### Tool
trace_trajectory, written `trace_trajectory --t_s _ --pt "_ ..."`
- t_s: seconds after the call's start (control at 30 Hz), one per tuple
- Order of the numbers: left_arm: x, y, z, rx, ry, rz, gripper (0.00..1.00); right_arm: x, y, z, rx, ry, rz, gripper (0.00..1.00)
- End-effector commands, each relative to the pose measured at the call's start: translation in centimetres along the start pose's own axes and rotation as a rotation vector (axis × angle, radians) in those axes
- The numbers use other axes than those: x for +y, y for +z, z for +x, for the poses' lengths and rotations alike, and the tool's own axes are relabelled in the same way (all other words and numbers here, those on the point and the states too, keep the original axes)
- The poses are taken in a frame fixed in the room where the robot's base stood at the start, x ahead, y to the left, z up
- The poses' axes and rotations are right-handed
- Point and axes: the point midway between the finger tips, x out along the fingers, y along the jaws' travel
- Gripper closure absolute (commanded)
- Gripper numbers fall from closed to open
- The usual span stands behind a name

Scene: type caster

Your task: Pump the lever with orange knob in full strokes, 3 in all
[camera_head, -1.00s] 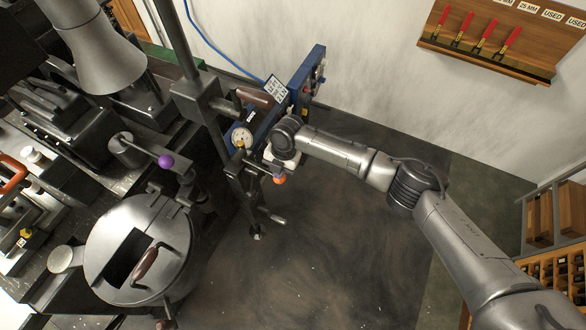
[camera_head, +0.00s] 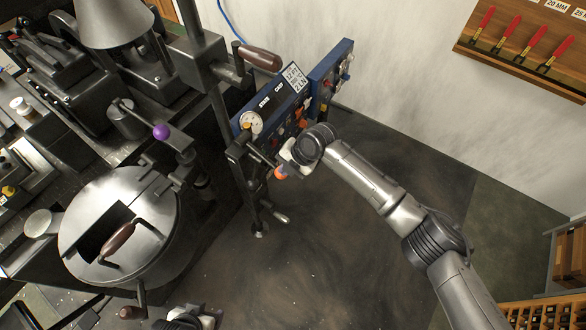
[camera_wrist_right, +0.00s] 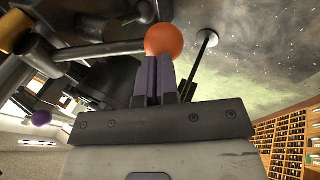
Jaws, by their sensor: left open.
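The orange knob (camera_head: 281,173) is on the end of a short dark lever on the machine's front, below a round gauge. My right gripper (camera_head: 291,161) is right beside the knob, with its arm coming in from the lower right. In the right wrist view, the orange knob (camera_wrist_right: 164,40) is at the tips of my right gripper's purple-padded fingers (camera_wrist_right: 154,62). These fingers are together, and the knob is beyond them rather than between them. Whether they touch is unclear. My left gripper (camera_head: 192,318) is partly in view at the bottom edge, open and away from the lever.
A blue panel with the gauge (camera_head: 251,122) and small knobs stands behind the lever. A purple knob (camera_head: 161,131) and a round lidded pot (camera_head: 84,208) are at left. A brown-handled lever (camera_head: 259,57) is above. The floor (camera_head: 340,250) is clear.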

Motion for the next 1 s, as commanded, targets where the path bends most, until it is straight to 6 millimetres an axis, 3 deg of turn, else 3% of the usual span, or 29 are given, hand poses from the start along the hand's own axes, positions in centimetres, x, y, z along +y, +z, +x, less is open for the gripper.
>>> trace_trajectory --t_s 0.03,0.47,0.83,1.0 --pt "0.0 0.1 0.3 0.0 0.0 0.0 0.31 -1.6 0.2 1.6 -0.004 -0.024 0.01 1.0" --pt "-0.3 0.0 -0.2 -0.001 -0.008 0.01 0.31 -1.4 0.2 1.0 -0.005 -0.023 0.011 1.0" --pt "-0.6 -1.6 -5.2 -0.001 -0.011 0.013 0.31 0.3 -1.4 -4.6 -0.003 -0.008 0.001 1.0" --pt "-0.5 -1.4 -4.6 -0.002 -0.009 0.011 0.31 0.5 -1.1 -7.9 -0.005 -0.004 0.0 1.0"
